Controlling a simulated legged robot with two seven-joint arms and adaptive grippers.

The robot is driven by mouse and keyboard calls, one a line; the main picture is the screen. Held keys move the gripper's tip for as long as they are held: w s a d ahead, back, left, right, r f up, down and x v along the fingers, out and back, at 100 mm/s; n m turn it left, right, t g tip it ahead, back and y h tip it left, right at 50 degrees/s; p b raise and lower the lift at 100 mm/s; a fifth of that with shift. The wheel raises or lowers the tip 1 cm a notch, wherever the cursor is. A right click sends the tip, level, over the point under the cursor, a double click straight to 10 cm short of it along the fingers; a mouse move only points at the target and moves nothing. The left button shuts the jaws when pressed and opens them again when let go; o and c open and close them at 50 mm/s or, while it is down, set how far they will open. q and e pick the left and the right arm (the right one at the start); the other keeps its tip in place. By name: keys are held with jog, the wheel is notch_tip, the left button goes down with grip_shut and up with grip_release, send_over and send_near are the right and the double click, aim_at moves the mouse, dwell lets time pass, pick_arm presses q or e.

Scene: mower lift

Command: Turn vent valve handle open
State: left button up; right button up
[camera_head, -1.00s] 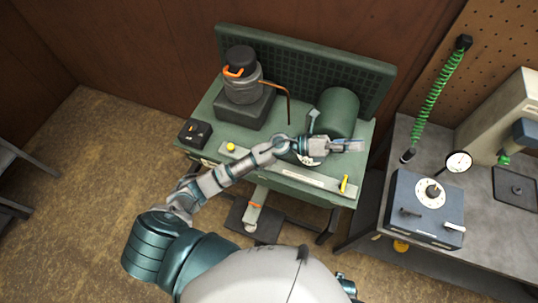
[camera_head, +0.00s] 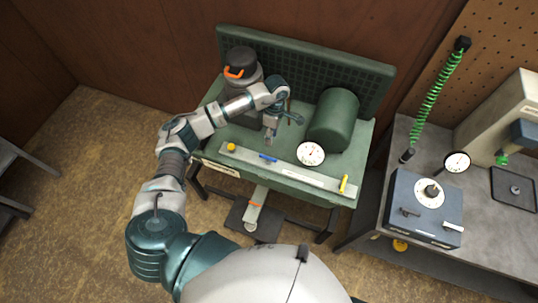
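A grey control strip (camera_head: 307,180) runs along the front of the green machine (camera_head: 367,135). A small blue handle (camera_head: 268,157) lies on it, left of the white gauge (camera_head: 311,153). A yellow lever (camera_head: 343,184) stands near its right end and a yellow knob (camera_head: 231,147) at its left end. I cannot tell from labels which one is the vent valve handle. My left gripper (camera_head: 269,139) points down just behind the blue handle, with no clear contact. Its fingers are too small to tell open from shut. My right gripper is not in view.
A green cylinder (camera_head: 334,120) stands right of my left gripper, and a dark engine (camera_head: 241,63) with an orange handle stands behind my forearm. A pedal (camera_head: 256,212) is below the machine. A grey bench (camera_head: 463,193) with a blue gauge box (camera_head: 425,207) is at right.

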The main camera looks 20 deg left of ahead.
aim_at(268, 159)
pick_arm(q)
jog(key=f, duration=0.4)
jog(key=s+f+p, duration=0.1)
jog(key=f, duration=0.3)
jog(key=s+f, duration=0.1)
jog(key=f, duration=0.2)
jog(key=shift+s+f+p, duration=0.2)
jog(key=shift+f+p, duration=0.2)
jog(key=shift+d, duration=0.1)
grip_shut()
